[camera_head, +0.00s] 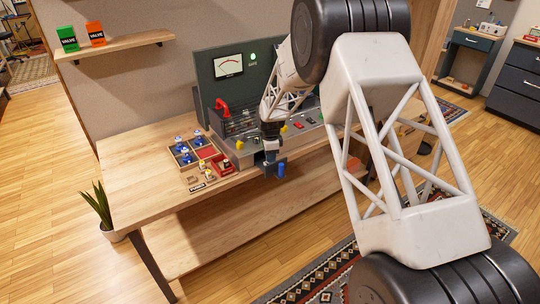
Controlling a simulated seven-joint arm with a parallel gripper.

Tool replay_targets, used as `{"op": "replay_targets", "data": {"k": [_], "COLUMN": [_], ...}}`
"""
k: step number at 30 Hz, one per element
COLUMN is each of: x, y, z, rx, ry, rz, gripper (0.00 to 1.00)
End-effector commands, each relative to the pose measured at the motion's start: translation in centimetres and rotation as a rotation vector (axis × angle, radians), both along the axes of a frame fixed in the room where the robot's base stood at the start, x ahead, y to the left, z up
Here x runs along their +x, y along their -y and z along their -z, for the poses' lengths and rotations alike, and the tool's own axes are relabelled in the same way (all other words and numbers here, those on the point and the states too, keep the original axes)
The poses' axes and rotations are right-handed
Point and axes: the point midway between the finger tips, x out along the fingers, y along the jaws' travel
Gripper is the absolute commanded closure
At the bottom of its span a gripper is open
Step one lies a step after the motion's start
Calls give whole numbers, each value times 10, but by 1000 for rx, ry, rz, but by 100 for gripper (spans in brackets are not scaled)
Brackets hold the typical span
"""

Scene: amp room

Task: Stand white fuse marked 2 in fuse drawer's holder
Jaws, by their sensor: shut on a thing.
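My gripper (271,168) is at the front edge of the bench, before the grey amp unit. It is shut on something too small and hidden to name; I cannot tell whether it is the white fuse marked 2. A small red box (223,165), open at the top, stands left of my gripper at the unit's front left corner, with small pale parts at it. It may be the fuse drawer, but its holder and any markings are too small to read. Several small pale and dark pieces (197,187) lie on a mat left of it.
The amp unit (238,149) has a meter panel (229,68) and a red bent part (221,107). The bench's left end is clear.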

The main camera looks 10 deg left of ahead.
Motion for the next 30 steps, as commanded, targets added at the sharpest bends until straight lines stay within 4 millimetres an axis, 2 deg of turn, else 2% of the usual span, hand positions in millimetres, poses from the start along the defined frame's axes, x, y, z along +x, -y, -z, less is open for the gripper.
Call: {"op": "replay_targets", "data": {"k": [30], "x": [0], "y": [0], "z": [11], "rx": [0], "ry": [0], "rz": [0], "gripper": [100]}}
